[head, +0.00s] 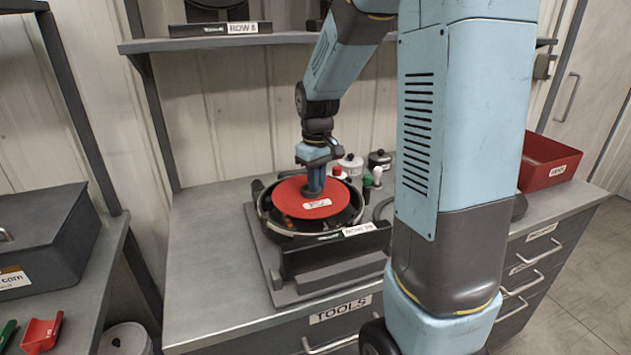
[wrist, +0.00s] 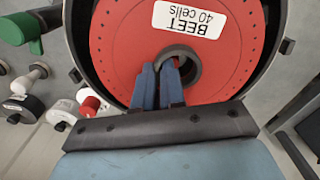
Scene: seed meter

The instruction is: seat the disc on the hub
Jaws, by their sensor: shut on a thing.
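The red disc (head: 288,199), with a white label reading "BEET 40 cells" in the wrist view (wrist: 125,55), lies over the open dark round housing (head: 262,212) of the seed meter. My gripper (head: 315,188) comes down from above and is shut on the dark raised collar (wrist: 191,58) at the disc's middle. In the wrist view its blue fingertips (wrist: 168,67) are at the collar's near-left edge. The hub is hidden under the disc and fingers. I cannot tell whether the disc touches it.
The meter stands on a dark base (head: 330,277) on the grey bench (head: 205,265). Small bottles (head: 350,165) and coloured-handled tools (head: 368,186) stand close behind and right. A red bin (head: 548,162) is farther right. A shelf (head: 240,40) runs above. The bench's left side is clear.

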